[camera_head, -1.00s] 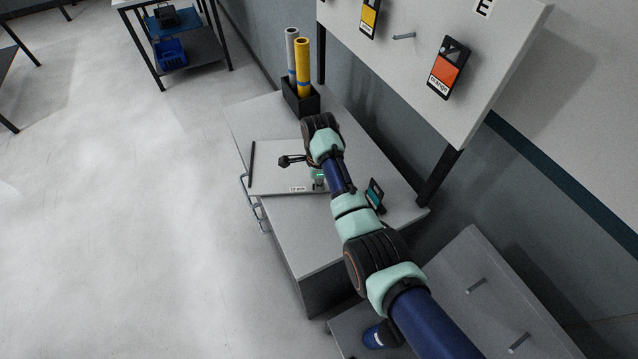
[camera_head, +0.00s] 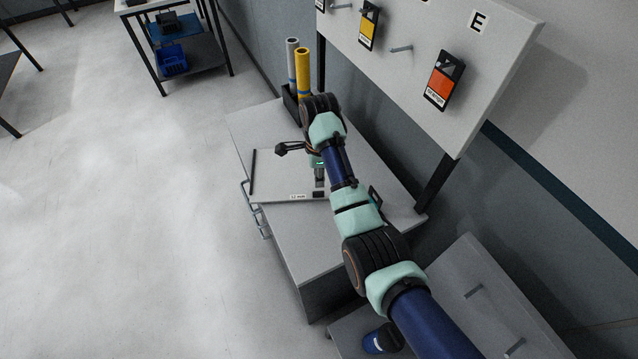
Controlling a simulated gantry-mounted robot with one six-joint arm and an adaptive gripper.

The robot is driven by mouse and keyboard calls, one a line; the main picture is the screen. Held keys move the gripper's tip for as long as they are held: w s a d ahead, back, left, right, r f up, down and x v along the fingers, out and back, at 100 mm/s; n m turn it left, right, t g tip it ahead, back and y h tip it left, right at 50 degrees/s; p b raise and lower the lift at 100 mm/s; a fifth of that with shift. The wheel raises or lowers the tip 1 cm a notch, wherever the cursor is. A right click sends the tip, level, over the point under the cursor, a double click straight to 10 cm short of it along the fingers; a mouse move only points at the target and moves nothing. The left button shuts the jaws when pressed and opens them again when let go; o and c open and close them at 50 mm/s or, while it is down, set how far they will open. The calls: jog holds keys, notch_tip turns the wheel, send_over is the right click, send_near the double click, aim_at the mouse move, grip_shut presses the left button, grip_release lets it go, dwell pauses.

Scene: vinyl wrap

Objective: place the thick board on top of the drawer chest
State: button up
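The thick board (camera_head: 275,177) is a pale flat panel with a small label reading about "12 mm" on its near edge. It lies flat on top of the grey drawer chest (camera_head: 302,252), near the chest's left side. A black strip runs along the board's left edge. My gripper (camera_head: 319,186) points down over the right part of the board, close to the label. Its fingers are small and dark here, and I cannot tell whether they are apart or touch the board. My arm hides part of the chest top.
A black holder (camera_head: 291,104) with a yellow roll (camera_head: 303,72) and a grey roll stands at the chest's back. A small dark card stand (camera_head: 375,197) is partly hidden behind my arm. A pegboard with an orange sample (camera_head: 443,82) overhangs the right side. A blue cup (camera_head: 382,338) sits in front.

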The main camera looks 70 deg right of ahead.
notch_tip(320, 180, up, 4)
jog(key=shift+f, duration=0.1)
jog(key=shift+a, duration=0.1)
dwell(0.3)
jog(key=w+a+n+t+h, duration=0.1)
jog(key=w+a+n+t, duration=0.2)
jog(key=w+a+n, duration=0.6)
jog(key=w+a+n+t+h, duration=0.2)
jog(key=w+a+n, duration=0.3)
jog(key=a, duration=0.7)
jog(key=s+a+r+n+t+y, duration=0.1)
jog(key=s+a+r+n+t, duration=0.1)
jog(key=a+n, duration=0.4)
jog(key=s+a+r+n+t+y, duration=0.1)
jog(key=a+r+n+t, duration=0.2)
jog(key=a, duration=0.8)
jog(key=s+a+r+n+t+y, duration=0.1)
jog(key=s+a+r+n+t, duration=0.1)
jog(key=a+r+n, duration=0.4)
jog(key=a+n, duration=0.2)
jog(key=a, duration=0.1)
jog(key=shift+s+a+n+t, duration=0.25)
jog(key=shift+s+n+t, duration=0.1)
jog(key=shift+n+t, duration=0.05)
